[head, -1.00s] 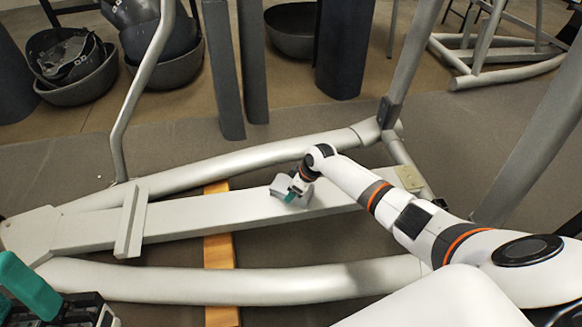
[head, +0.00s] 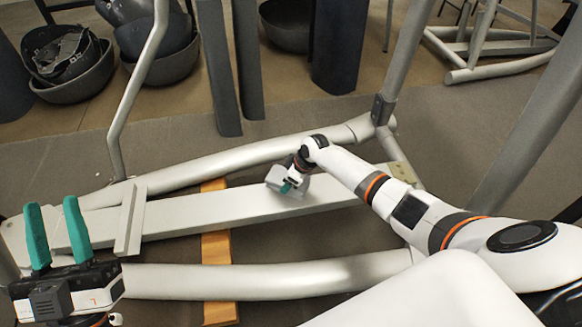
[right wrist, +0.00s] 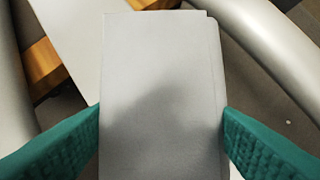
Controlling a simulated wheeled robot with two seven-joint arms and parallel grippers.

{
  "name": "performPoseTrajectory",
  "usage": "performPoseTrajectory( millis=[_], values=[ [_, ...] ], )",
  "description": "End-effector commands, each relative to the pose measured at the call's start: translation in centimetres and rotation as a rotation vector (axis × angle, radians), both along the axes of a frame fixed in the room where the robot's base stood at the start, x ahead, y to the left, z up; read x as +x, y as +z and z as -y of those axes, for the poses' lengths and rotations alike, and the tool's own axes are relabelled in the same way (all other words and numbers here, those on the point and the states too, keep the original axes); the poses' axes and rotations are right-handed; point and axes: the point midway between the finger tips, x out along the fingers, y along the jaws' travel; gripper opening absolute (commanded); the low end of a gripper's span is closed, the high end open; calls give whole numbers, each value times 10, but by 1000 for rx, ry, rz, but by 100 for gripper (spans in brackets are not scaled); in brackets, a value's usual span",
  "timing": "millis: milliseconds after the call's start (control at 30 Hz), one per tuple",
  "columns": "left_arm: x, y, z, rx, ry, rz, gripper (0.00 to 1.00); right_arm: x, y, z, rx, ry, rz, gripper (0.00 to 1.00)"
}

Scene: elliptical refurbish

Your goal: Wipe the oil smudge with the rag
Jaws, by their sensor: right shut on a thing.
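The rag is a light grey flat pad (right wrist: 160,60), also seen small in the head view (head: 273,176). My right gripper (head: 290,184) is shut on it, with one green finger at each side edge in the right wrist view (right wrist: 162,115). The rag is over the flat pale beam (head: 195,214) of the elliptical; I cannot tell whether they touch. My left gripper (head: 53,216) is open and empty at the lower left, its two green fingers pointing up. The oil smudge cannot be made out. A darker patch on the front tube (head: 368,274) may be only shadow.
Curved silver tubes (head: 205,168) run behind and in front of the beam. A raised crossbar (head: 131,222) sits on the beam's left part. An orange wooden strip (head: 217,262) lies beneath. Uprights (head: 218,70) and dark bowls (head: 165,60) stand behind.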

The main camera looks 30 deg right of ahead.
Motion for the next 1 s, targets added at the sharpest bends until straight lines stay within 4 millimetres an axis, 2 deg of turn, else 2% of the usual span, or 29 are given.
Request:
performPoseTrajectory(
  millis=[500, 1000],
  values=[
    [28, -38, 1, 89, 18, -309, 36, -1, 13, -3, 1, -2, 0, 43],
    [38, -82, -3, 169, 34, -605, 36, -1, 24, -7, 1, -4, 0, 43]
  ],
)
